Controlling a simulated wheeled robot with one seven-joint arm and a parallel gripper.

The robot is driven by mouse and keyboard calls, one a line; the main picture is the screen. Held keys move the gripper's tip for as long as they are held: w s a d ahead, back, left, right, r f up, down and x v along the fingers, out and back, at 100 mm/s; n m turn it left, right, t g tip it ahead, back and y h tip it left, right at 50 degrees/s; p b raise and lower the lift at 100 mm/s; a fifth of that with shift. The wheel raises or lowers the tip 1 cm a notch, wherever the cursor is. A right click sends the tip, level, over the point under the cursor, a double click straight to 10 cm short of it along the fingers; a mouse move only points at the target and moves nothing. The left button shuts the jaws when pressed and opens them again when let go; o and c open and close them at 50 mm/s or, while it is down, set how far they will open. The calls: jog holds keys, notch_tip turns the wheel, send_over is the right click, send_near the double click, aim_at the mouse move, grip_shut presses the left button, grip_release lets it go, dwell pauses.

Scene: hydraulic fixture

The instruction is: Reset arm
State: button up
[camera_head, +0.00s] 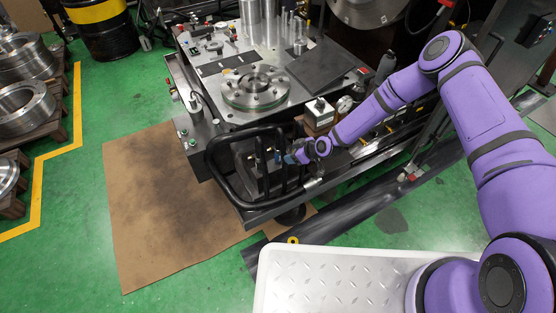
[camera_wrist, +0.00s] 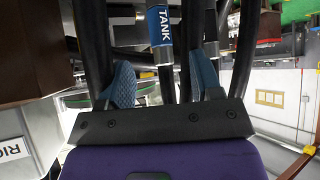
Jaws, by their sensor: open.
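My purple arm reaches from the right in the head view to the front of the hydraulic fixture. My gripper (camera_head: 286,157) is beside the black tubular guard (camera_head: 228,178) at the fixture's front edge. In the wrist view, my gripper (camera_wrist: 166,82) shows two blue ribbed fingers spread well apart. A blue and white "TANK" label (camera_wrist: 160,26) on a pipe or handle shows beyond the gap between the fingers. It appears apart from both fingers, and nothing is held. Black bars run close to both sides of the fingers.
The fixture table (camera_head: 215,85) carries a round steel flange (camera_head: 255,88) and a dark plate (camera_head: 320,66). A small box (camera_head: 319,113) and a gauge (camera_head: 344,105) stand close to my forearm. A white tread-plate surface (camera_head: 330,280) lies in front.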

jog(key=shift+v, duration=1.55)
jog(key=w+d+r+m+h, duration=0.15)
jog(key=d+r, duration=0.35)
jog(key=r, duration=0.6)
jog(key=d+r+h, duration=0.2)
jog(key=d+r, duration=0.3)
jog(key=r, duration=0.5)
jog(key=w+d+r+m+h, duration=0.15)
jog(key=d+r, duration=0.35)
jog(key=r, duration=0.6)
jog(key=s+d+r+h, duration=0.1)
jog(key=s+d+r, duration=0.1)
jog(key=r, duration=0.3)
jog(key=s+d+r+h, duration=0.1)
jog(key=s+d+r, duration=0.15)
jog(key=r, duration=0.25)
jog(key=s+d+r+m+t+h, duration=0.1)
jog(key=s+d+r+m, duration=0.2)
jog(key=s+r, duration=0.4)
jog(key=s+d+r+m+h, duration=0.1)
jog(key=s+d+r+m, duration=0.15)
jog(key=s+r, duration=0.5)
jog(key=s+d+r+m, duration=0.1)
jog(key=s+r+m, duration=0.1)
jog(key=s, duration=0.7)
jog(key=s+d+r+m, duration=0.2)
jog(key=s+r, duration=0.1)
jog(key=s, duration=0.7)
jog(key=shift+y, duration=0.3)
